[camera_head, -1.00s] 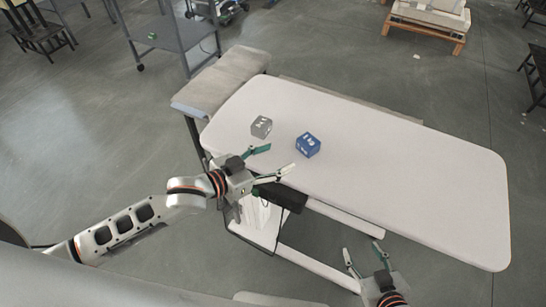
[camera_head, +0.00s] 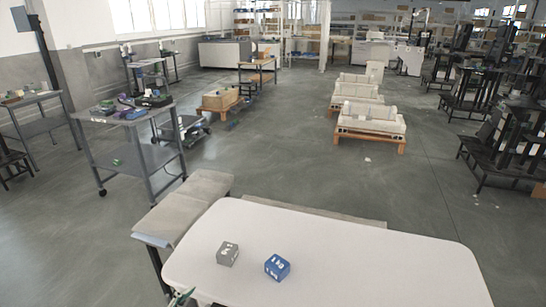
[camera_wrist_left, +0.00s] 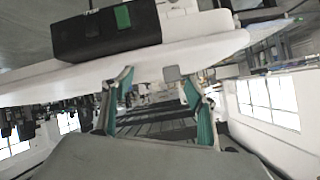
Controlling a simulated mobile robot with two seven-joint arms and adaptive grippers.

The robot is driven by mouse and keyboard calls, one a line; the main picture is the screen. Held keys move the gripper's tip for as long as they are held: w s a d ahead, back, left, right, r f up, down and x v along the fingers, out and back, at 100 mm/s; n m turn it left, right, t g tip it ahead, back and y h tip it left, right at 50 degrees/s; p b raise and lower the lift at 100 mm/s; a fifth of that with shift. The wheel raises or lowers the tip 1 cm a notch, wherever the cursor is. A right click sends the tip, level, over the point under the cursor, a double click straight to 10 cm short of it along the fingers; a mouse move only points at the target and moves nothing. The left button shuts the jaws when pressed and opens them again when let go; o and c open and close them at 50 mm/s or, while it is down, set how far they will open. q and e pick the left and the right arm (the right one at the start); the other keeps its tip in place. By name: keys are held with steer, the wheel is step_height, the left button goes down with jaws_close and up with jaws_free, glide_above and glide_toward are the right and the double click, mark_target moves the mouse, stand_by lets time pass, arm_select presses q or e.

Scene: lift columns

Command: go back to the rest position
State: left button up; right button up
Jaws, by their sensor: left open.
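My left gripper (camera_wrist_left: 157,95) is open and empty in the left wrist view, its two green-padded fingers spread apart. In the head view only a green fingertip of it (camera_head: 182,297) shows at the bottom edge, in front of the table. A grey cube (camera_head: 228,254) and a blue cube (camera_head: 277,267) stand on the white table (camera_head: 350,262), side by side and apart from each other. My right gripper is not in view.
A bench with a grey cushion (camera_head: 190,205) adjoins the table's back left. A grey cart (camera_head: 140,158) with tools stands further left. Pallets with pale blocks (camera_head: 370,122) stand farther back. Open floor (camera_head: 300,165) lies between.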

arm_select(q)
steer(key=s+a+f+g+y, duration=0.15)
steer(key=s+a+y, duration=0.25)
steer(key=s+a, duration=0.45)
steer(key=s+a+f+g+y, duration=0.1)
steer(key=s+a+g+y, duration=0.4)
steer(key=a, duration=0.6)
steer(key=w+d+f+n+t+h, duration=0.1)
steer(key=d+f+n+t+h, duration=0.2)
steer(key=d+f, duration=1)
steer(key=d+t+h, duration=0.2)
steer(key=d+h, duration=0.1)
steer(key=h, duration=0.2)
steer(key=shift+w+d+f+n+t+h, duration=0.2)
steer(key=shift+d+f+n+t+h, duration=0.1)
steer(key=shift+f+t, duration=0.1)
steer(key=c, duration=0.9)
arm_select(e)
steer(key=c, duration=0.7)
arm_select(q)
steer(key=shift+a, duration=0.15)
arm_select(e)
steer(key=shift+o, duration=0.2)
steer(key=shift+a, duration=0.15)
